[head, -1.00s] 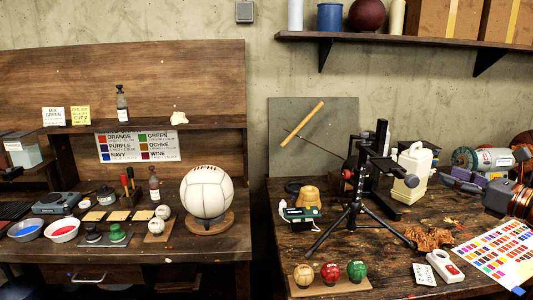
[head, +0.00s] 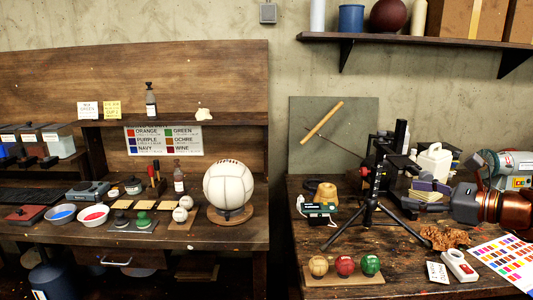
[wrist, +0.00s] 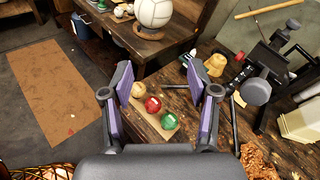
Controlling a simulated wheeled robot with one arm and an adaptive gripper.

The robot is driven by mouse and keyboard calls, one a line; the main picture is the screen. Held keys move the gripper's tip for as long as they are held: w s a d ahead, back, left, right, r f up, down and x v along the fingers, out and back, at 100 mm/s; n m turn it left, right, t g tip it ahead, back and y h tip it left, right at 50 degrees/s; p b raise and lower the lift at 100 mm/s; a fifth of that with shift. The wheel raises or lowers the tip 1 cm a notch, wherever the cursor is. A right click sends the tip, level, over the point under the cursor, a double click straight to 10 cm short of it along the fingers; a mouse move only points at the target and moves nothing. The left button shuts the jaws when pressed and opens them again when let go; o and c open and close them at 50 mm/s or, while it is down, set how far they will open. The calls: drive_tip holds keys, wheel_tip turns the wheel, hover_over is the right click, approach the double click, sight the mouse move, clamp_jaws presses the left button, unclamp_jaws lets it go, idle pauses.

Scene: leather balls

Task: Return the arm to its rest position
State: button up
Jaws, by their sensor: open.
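My gripper (wrist: 165,88) is open in the wrist view, with its two purple-padded fingers spread wide and nothing between the pads. Beyond them, lower down, a small wooden board holds an ochre ball (wrist: 137,88), a red ball (wrist: 153,105) and a green ball (wrist: 168,121). The balls look apart from the fingers. In the head view my gripper (head: 428,190) is at the right, above the right-hand bench, partly overlapping things behind it. There the same ochre ball (head: 318,265), red ball (head: 344,265) and green ball (head: 370,264) sit in a row near the front edge.
A black tripod stand (head: 368,205) rises from the right bench, with a cream jug (head: 434,163) behind it. A colour chart (head: 502,262) lies at the right front. A large white ball (head: 229,188) stands on the left bench. A shelf (head: 430,40) is above.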

drive_tip(key=s+a+f+n+g, duration=0.2)
drive_tip(key=a+f+n+g, duration=0.1)
drive_tip(key=a, duration=0.4)
drive_tip(key=s+a+f+n+g, duration=0.2)
drive_tip(key=a+n, duration=0.2)
drive_tip(key=a, duration=0.3)
drive_tip(key=s+a+f+n+g+h, duration=0.2)
drive_tip(key=s+a+f+n+g, duration=0.3)
drive_tip(key=s+a+f+n, duration=0.35)
drive_tip(key=s+d+f+n+g+h, duration=0.2)
drive_tip(key=s+f+n+h, duration=0.1)
drive_tip(key=s, duration=0.6)
drive_tip(key=s+d+f+n+g+h, duration=0.2)
drive_tip(key=s+f+n+h, duration=0.2)
drive_tip(key=s, duration=0.6)
drive_tip(key=f+n, duration=0.1)
drive_tip(key=n, duration=0.1)
drive_tip(key=shift+f+n+h, duration=0.15)
drive_tip(key=shift+n+h, duration=0.15)
drive_tip(key=shift+n, duration=0.05)
